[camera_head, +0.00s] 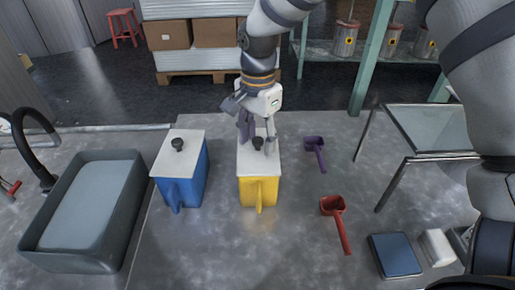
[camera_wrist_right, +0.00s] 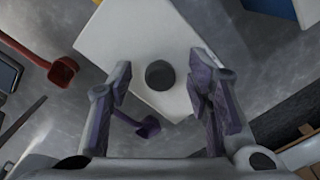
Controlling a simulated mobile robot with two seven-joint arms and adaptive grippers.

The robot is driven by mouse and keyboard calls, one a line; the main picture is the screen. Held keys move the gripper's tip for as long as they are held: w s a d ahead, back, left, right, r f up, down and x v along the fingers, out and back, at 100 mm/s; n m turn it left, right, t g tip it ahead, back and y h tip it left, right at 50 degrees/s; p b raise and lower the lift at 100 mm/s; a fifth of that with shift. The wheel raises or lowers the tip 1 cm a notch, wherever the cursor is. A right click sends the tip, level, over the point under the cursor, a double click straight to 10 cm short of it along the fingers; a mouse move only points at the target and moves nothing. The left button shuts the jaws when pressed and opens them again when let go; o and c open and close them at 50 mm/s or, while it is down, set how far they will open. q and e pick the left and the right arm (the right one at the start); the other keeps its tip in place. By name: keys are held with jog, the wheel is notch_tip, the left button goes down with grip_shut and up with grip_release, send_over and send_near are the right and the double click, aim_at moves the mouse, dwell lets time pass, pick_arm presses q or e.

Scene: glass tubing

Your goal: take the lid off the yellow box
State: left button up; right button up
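The yellow box (camera_head: 259,191) stands upright on the table, its white lid (camera_head: 258,163) on top with a black knob (camera_head: 258,143) in the lid's middle. My right gripper (camera_head: 257,137) points down over this lid, at the knob. In the right wrist view the purple-padded fingers (camera_wrist_right: 160,82) are spread apart, with the knob (camera_wrist_right: 161,75) between them and gaps on both sides. The white lid (camera_wrist_right: 135,40) fills the upper middle there. Nothing is held. My left gripper is in neither view.
A blue box (camera_head: 183,178) with a white lid and black knob stands left of the yellow box. A sink (camera_head: 85,208) is farther left. A purple scoop (camera_head: 316,150) and red scoop (camera_head: 335,215) lie right, near a glass-topped stand (camera_head: 428,128). The table in front is clear.

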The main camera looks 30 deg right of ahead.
grip_shut()
